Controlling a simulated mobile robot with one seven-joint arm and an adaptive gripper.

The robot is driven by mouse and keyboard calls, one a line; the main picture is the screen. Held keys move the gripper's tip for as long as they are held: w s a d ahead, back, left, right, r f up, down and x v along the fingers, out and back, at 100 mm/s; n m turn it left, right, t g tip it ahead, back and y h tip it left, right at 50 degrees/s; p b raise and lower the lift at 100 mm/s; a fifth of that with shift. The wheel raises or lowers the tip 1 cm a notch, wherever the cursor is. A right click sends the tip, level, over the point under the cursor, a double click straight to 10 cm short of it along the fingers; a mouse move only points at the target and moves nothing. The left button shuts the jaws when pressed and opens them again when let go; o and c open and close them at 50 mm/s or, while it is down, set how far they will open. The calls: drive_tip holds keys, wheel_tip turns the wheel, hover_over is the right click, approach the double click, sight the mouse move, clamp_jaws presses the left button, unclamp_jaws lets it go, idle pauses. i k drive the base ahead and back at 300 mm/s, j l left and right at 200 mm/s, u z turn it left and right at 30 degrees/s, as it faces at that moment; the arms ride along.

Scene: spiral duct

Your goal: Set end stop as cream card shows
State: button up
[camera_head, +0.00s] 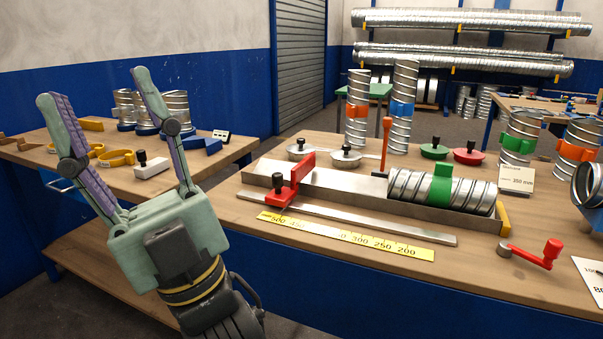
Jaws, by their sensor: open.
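My gripper (92,84) is open and empty at the left, raised with its fingers pointing up, apart from the bench. The red end stop (284,190) with a black knob sits at the left part of a long metal trough (330,183). A silver spiral duct (470,195) with a green band lies in the trough, apart from the stop, near a yellow end block (504,219). A yellow scale (400,248) runs along the front, marked from 500 at left to 200 at right. A cream card (516,180) stands at the right; its small figure looks like 350 or 250 mm.
A red-handled crank (533,254) and a white card (592,275) lie at the front right. Upright ducts with orange (357,110) and blue (403,108) bands stand behind the trough, near knobbed discs (345,158). A side bench (112,175) with small parts is behind my gripper.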

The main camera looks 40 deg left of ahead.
sight(281, 196)
drive_tip(key=u, duration=1.05)
